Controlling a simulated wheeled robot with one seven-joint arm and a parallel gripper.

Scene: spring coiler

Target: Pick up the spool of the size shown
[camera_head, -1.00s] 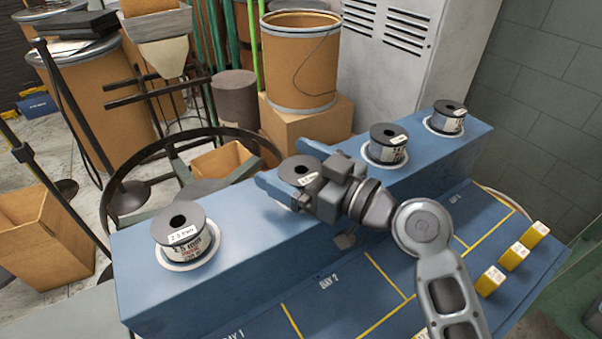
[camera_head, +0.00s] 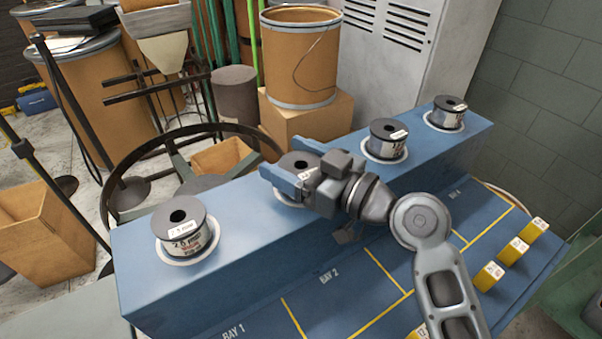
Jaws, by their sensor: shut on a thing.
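Several black-and-silver wire spools stand in a row on the blue raised bench. The leftmost spool (camera_head: 185,230) has a label that seems to read 2.5 mm. My gripper (camera_head: 283,180) is at the second spool (camera_head: 299,162), with its blue fingers shut on that spool's sides. The second spool is upright at its round white seat, and its lower part and label are mostly hidden by the gripper. The third spool (camera_head: 387,140) and the far right spool (camera_head: 447,113) stand in their own white seats, apart from my gripper.
The lower blue shelf (camera_head: 370,300) has yellow-lined bays marked BAY 1, BAY 2 and BAY 4. Several yellow blocks (camera_head: 513,250) stand along its right side. A large black ring wheel (camera_head: 112,190) and cardboard drums (camera_head: 300,60) stand behind the bench.

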